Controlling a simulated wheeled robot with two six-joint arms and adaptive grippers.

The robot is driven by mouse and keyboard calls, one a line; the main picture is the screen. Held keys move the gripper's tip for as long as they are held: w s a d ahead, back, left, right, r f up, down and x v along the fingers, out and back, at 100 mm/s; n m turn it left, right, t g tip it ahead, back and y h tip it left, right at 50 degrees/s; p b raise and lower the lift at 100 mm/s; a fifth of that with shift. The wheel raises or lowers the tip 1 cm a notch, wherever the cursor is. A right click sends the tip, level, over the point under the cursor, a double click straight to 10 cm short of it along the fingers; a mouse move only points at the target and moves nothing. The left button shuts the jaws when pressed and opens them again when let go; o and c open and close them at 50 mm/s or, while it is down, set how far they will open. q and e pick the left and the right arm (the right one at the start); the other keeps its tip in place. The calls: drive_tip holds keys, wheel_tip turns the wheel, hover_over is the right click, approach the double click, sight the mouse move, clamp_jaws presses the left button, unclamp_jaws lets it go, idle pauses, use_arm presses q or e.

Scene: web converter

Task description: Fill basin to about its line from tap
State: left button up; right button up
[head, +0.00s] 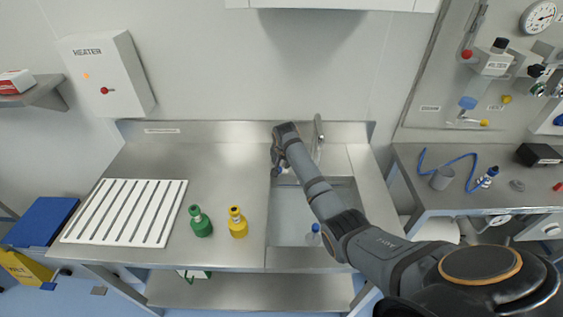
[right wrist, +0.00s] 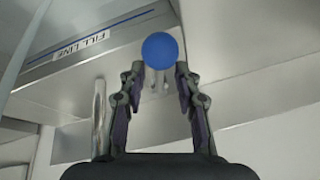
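The basin (head: 290,215) is a steel sink set in the counter, with part of it hidden under my right arm. In the right wrist view a FILL LINE label (right wrist: 85,43) sits beside a blue stripe. I cannot make out any water level. The upright metal tap (head: 318,135) stands behind the basin. My right gripper (head: 277,170) is at the basin's back left, left of the tap. In the right wrist view a round blue knob (right wrist: 160,50) appears at its two fingertips (right wrist: 160,78). The fingers are apart; whether they press on the knob is unclear. My left gripper is out of view.
A green bottle (head: 200,222) and a yellow bottle (head: 237,223) stand left of the basin, beside a white slatted rack (head: 125,212). A blue-topped bottle (head: 315,235) shows beside my arm. A heater box (head: 105,75) hangs on the wall. A second bench (head: 450,200) stands right.

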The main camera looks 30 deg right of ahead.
drive_tip(key=v, duration=1.2)
idle(6.8)
